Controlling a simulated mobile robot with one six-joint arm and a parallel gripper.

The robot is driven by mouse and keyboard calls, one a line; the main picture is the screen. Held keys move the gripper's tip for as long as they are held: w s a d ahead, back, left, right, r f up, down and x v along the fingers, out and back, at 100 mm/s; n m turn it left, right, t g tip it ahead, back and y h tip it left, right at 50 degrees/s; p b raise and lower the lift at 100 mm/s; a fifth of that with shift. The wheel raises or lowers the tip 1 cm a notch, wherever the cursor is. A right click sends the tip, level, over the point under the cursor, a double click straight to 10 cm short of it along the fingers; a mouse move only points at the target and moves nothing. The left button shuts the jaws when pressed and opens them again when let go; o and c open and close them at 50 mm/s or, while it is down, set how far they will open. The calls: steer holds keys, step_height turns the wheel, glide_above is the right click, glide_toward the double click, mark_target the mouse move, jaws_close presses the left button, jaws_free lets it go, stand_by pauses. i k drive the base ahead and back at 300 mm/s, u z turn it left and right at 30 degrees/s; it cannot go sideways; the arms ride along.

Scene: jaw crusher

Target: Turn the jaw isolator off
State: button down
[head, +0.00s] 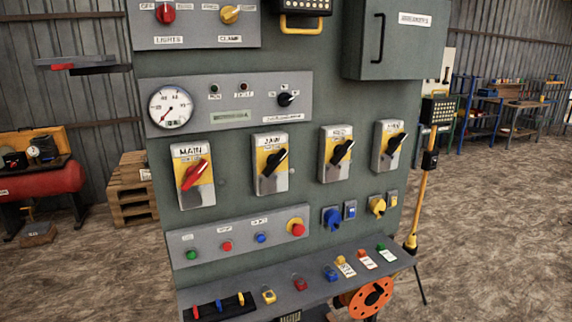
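The jaw isolator (271,165) is a grey and yellow box labelled JAW, second from the left in a row of isolators on the green panel. Its black handle (275,161) is tilted, its upper end to the right. The MAIN isolator (193,176) to its left has a red handle tilted the same way. Two more isolators (336,153) (389,147) with black tilted handles stand to its right. My gripper is not in view.
Above the row is a gauge (171,107) and a black knob. Below it is a strip of push buttons (240,241) with a red emergency button. A shelf with coloured padlocks (269,295) juts out at the bottom. Pallets (132,190) stand to the left. Open ground lies to the right.

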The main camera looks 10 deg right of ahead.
mark_target(273, 161)
steer(key=z, duration=0.9)
steer(key=k, duration=0.15)
steer(key=u, duration=2.85)
steer(key=i, duration=0.4)
steer(key=z, duration=0.3)
